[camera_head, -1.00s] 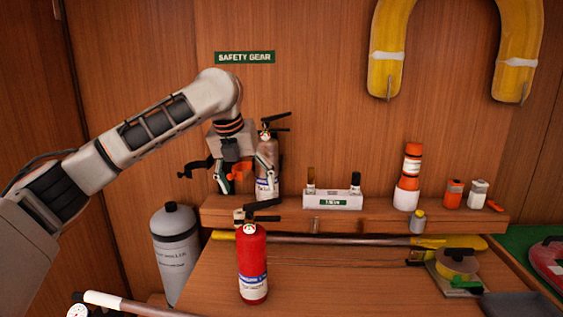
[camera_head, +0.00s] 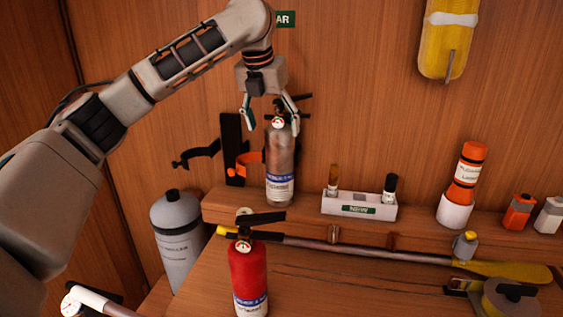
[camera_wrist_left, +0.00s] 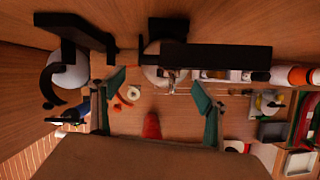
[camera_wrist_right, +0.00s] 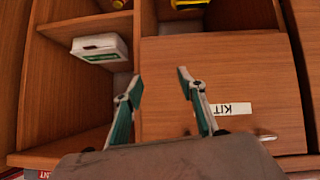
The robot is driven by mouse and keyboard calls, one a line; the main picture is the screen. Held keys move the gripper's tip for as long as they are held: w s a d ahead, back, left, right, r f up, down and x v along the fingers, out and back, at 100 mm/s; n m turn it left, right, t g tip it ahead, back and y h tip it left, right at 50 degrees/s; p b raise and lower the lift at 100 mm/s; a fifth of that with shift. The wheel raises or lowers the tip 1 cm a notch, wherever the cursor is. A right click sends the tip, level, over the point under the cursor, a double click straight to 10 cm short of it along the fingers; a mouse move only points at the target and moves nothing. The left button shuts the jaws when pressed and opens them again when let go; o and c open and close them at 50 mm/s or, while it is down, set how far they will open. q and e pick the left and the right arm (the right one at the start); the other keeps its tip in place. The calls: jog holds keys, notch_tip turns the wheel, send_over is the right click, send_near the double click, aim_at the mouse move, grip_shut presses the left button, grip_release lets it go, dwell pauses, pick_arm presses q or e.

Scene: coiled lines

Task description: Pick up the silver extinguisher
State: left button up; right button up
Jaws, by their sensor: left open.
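The silver extinguisher (camera_head: 280,160) stands upright on the wooden ledge in the head view, with a dark handle and a small gauge at its top. My left gripper (camera_head: 271,108) is open and points down at the extinguisher's top, its fingers around or just in front of the handle; contact cannot be told. My right gripper (camera_wrist_right: 158,80) is open and empty, facing wooden compartments in the right wrist view.
A red extinguisher (camera_head: 248,275) stands in front of the ledge. A grey cylinder (camera_head: 178,240) stands at left. A black bracket with an orange strap (camera_head: 244,163) is beside the silver extinguisher. A white holder (camera_head: 358,205) and an orange-white flare canister (camera_head: 464,180) stand to the right.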

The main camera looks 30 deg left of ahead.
aim_at(279, 137)
pick_arm(q)
jog(key=shift+w+x, duration=0.2)
jog(key=shift+x, duration=1.15)
jog(key=shift+w+x, duration=0.25)
jog(key=shift+x, duration=1.1)
jog(key=shift+d+r, duration=0.2)
jog(key=c, duration=1.7)
jog(key=shift+w+r, duration=0.1)
jog(key=shift+r, duration=0.05)
grip_shut()
jog(key=shift+r, duration=0.1)
